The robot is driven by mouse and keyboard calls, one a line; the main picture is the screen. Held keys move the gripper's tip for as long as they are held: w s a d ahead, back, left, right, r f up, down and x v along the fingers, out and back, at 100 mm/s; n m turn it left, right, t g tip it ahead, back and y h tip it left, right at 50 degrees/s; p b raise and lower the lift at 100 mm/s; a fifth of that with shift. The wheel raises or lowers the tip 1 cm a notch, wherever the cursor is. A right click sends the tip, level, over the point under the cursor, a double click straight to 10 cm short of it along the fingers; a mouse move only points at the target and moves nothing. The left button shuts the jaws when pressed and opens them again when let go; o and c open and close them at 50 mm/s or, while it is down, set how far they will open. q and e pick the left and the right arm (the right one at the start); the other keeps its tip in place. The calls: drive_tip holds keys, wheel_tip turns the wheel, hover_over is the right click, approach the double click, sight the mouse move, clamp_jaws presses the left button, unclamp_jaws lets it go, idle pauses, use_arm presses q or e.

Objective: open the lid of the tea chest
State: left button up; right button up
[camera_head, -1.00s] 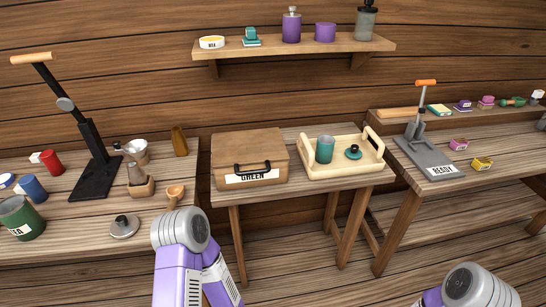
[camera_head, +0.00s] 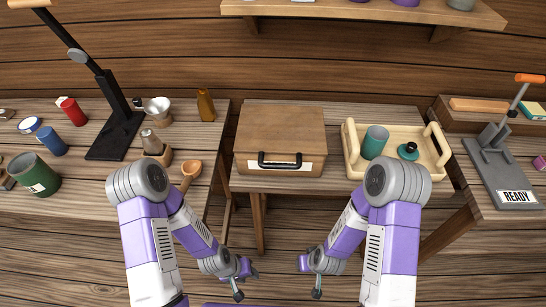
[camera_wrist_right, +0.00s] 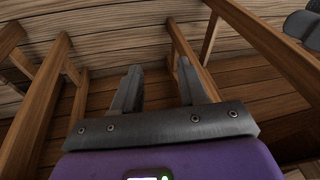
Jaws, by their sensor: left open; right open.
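The tea chest (camera_head: 282,137) is a brown wooden box on the middle table, with its lid shut. It has a black handle (camera_head: 280,161) and a white label on its front, the label partly covered by the handle. My left gripper (camera_head: 238,285) is low in front of the table, below and left of the chest, open and empty. My right gripper (camera_head: 317,284) is low in front, below and right of the chest. In the right wrist view its fingers (camera_wrist_right: 158,88) are apart with nothing between them. Neither gripper touches the chest.
A tray (camera_head: 438,165) with a teal cup (camera_head: 375,142) and a small lid (camera_head: 408,150) stands right of the chest. The left table holds a black press (camera_head: 113,130), a green can (camera_head: 35,174) and a wooden scoop (camera_head: 190,171). A shelf (camera_head: 370,10) hangs above.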

drive_tip(key=w+a+r+n+t+h+p, duration=0.1)
drive_tip(key=w+r+n+t, duration=0.2)
drive_tip(key=w+r+n, duration=0.25)
drive_tip(key=n+t+h+p, duration=0.1)
drive_tip(key=n+t+p, duration=0.2)
drive_tip(key=n+t, duration=0.75)
approach(281, 168)
drive_tip(key=w, duration=0.4)
drive_tip(key=shift+g, duration=0.25)
drive_tip(key=x, duration=0.4)
drive_tip(key=b+x, duration=0.1)
drive_tip(key=x, duration=0.2)
drive_tip(key=shift+f, duration=0.3)
clamp_jaws()
